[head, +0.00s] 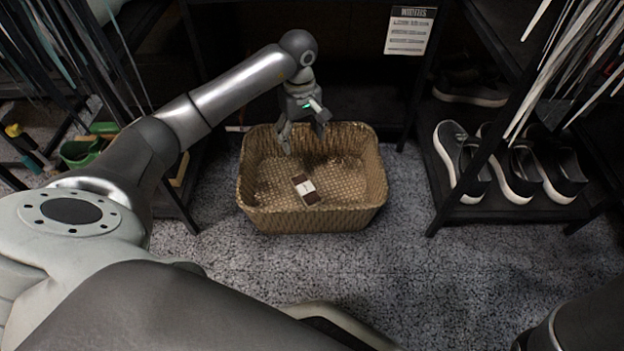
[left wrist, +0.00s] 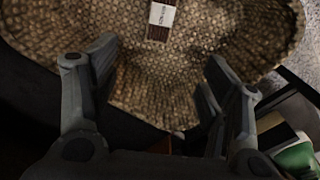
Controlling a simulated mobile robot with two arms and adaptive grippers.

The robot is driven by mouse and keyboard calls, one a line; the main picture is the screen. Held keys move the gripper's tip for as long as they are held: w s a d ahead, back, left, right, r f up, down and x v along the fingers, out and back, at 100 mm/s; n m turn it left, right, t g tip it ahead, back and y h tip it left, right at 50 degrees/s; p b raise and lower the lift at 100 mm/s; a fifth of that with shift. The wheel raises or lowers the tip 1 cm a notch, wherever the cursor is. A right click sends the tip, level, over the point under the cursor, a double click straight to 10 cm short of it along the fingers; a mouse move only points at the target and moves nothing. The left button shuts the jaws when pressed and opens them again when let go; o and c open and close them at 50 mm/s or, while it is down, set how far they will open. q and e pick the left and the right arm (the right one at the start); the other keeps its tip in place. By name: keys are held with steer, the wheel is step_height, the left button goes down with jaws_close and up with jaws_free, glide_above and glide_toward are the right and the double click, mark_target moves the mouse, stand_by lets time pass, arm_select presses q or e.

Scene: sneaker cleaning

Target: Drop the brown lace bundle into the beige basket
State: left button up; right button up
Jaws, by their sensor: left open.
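The beige basket (head: 312,222) is woven and stands on the grey carpet in the middle of the head view; its woven inside fills the top of the left wrist view (left wrist: 160,75). The brown lace bundle (head: 308,190) with a white paper band lies on the basket's floor. It also shows at the top of the left wrist view (left wrist: 160,30). My left gripper (head: 303,138) is over the back part of the basket, open and empty, with the bundle apart from its fingers. My right gripper is not in view.
Dark shelves stand behind and on both sides. Dark sneakers with white soles (head: 518,172) sit on the right shelf. A green item (head: 84,150) lies at the left. A paper sign (head: 410,31) hangs at the back. The carpet in front is clear.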

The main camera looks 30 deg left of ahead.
arm_select(q)
step_height(320, 180, up, 5)
steer(key=shift+r, duration=0.1)
stand_by(0.5)
